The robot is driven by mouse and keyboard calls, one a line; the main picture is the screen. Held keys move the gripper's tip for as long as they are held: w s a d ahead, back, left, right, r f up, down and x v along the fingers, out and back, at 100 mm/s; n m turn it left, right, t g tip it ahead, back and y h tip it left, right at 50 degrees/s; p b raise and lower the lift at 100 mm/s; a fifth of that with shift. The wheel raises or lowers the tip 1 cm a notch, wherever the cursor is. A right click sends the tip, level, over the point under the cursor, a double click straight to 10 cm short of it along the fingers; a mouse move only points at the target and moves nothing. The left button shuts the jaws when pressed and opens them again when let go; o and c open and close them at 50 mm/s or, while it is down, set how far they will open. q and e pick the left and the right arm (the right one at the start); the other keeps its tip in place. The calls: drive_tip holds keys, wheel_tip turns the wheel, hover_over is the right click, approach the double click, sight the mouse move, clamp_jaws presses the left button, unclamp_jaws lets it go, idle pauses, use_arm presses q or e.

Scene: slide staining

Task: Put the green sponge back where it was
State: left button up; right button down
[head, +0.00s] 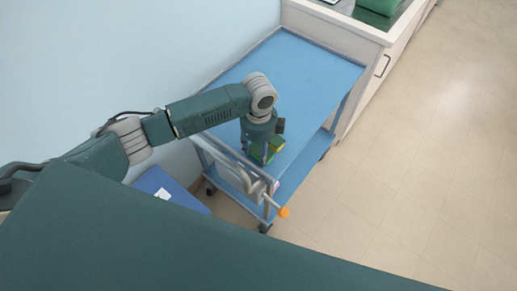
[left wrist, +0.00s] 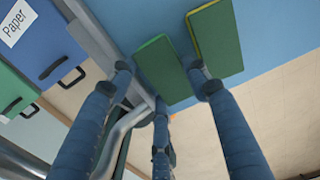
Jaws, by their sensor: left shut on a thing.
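My left gripper (head: 259,146) points down over the near end of the blue cart top. It is shut on a green sponge (left wrist: 163,72), which lies between the fingers in the left wrist view. In the head view that sponge (head: 260,156) is partly hidden under the gripper. A second green sponge with a yellow edge (left wrist: 215,40) lies close beside it on the right; it also shows in the head view (head: 277,144). I cannot tell whether the held sponge touches the cart top. My right gripper is not in view.
The blue cart (head: 305,68) has a clear top behind the gripper, with a raised rim and a metal handle (head: 245,180) at the near end. A blue bin marked Paper (left wrist: 38,40) and a green bin (left wrist: 14,88) stand beside it. A white counter (head: 352,22) adjoins behind.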

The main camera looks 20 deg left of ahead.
sight(259, 153)
use_arm(q)
drive_tip(key=shift+f, duration=0.15)
drive_tip(key=o, duration=0.8)
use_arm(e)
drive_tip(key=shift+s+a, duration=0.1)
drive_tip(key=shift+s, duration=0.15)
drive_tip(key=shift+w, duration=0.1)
use_arm(q)
drive_tip(key=shift+r, duration=0.3)
wheel_tip(259, 153, up, 12)
drive_tip(key=shift+f+b, duration=0.1)
drive_tip(key=shift+b, duration=0.8)
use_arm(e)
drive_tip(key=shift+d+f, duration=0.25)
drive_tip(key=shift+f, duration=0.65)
